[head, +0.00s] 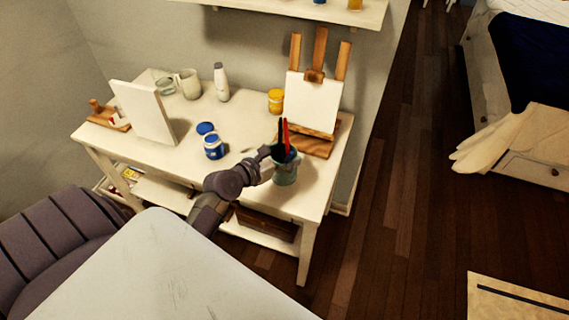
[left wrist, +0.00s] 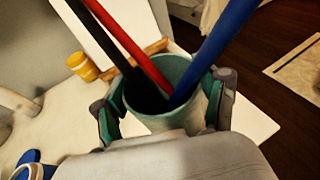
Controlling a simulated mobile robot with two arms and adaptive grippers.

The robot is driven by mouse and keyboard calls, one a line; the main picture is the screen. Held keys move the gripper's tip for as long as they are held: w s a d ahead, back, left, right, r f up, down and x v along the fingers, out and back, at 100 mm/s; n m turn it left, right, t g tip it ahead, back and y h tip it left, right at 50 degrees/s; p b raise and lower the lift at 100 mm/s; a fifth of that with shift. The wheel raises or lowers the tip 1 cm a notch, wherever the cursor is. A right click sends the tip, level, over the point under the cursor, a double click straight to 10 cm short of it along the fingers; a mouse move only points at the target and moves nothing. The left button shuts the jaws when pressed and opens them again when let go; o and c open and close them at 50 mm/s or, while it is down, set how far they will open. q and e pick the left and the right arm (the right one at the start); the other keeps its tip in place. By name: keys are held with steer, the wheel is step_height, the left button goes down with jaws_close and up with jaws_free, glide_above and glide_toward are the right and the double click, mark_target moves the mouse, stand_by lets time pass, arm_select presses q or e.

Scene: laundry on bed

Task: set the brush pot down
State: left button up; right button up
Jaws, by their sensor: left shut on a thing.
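The brush pot (head: 286,175) is a grey-green cup holding a black, a red and a blue brush. It appears upright over the right front part of the white table (head: 255,187); I cannot tell whether its base touches the tabletop. My left gripper (head: 274,156) reaches it from the left and is shut on it. In the left wrist view the pot (left wrist: 165,122) sits between the two fingers of the left gripper (left wrist: 162,108), with the brushes leaning out of its mouth. My right gripper is not in view.
A small easel with a blank canvas (head: 310,103) stands just behind the pot. Blue paint jars (head: 213,147), a yellow jar (head: 276,100), a white bottle (head: 221,82), a mug (head: 189,84) and a standing white panel (head: 146,112) are also on the table. The table's right edge is close.

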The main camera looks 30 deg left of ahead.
arm_select(q)
steer(key=shift+w+f, duration=0.2)
steer(key=shift+w, duration=0.05)
steer(key=shift+f+b, duration=0.65)
steer(key=shift+f, duration=1.3)
steer(key=shift+f, duration=0.1)
steer(key=o, duration=1.5)
steer(key=shift+s, duration=0.4)
steer(key=v, duration=1.1)
steer(key=shift+s+a+r, duration=0.1)
steer(key=shift+r, duration=0.2)
